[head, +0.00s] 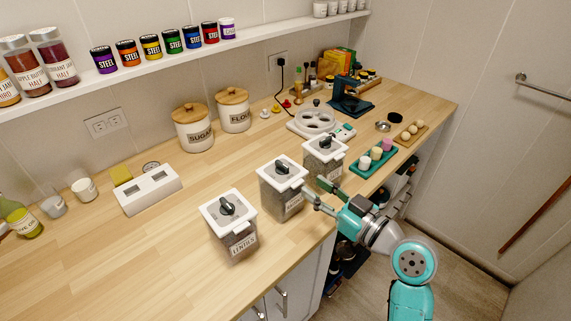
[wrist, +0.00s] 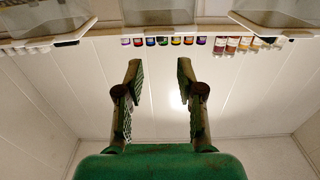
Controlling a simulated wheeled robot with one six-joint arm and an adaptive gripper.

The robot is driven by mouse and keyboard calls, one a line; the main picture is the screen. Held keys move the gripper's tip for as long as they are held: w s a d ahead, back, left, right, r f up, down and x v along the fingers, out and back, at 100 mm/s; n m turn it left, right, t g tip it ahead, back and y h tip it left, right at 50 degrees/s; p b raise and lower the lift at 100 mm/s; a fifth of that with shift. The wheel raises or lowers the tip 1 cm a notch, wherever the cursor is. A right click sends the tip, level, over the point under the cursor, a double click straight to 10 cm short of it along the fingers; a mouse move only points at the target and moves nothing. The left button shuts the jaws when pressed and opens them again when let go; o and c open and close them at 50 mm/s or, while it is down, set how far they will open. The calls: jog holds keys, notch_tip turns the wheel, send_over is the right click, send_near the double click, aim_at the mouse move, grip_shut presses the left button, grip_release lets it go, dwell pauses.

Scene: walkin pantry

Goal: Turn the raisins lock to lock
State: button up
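Three clear canisters with white lids and dark turn knobs stand in a row on the wooden counter. The front canister (head: 229,226) reads LENTILS. The middle canister (head: 281,188) and the far canister (head: 323,157) have labels too small or covered to read, so I cannot tell which holds raisins. Their dark knobs show on the lids, such as the middle knob (head: 281,168) and the far knob (head: 325,142). My gripper (head: 314,188) is open and empty beside the middle and far canisters, at the counter's front side. In the wrist view my gripper's fingers (wrist: 159,65) are apart with nothing between them.
A teal tray with cups (head: 362,170) lies right of the far canister. A white hot plate (head: 318,122) and the sugar (head: 193,130) and flour (head: 233,112) jars stand behind. The counter left of the lentils is clear. A wall shelf (head: 180,57) holds several cans.

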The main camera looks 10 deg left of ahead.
aim_at(288, 169)
jog(key=x, duration=1)
jog(key=shift+w+a, duration=0.15)
jog(key=shift+w, duration=0.05)
grip_shut()
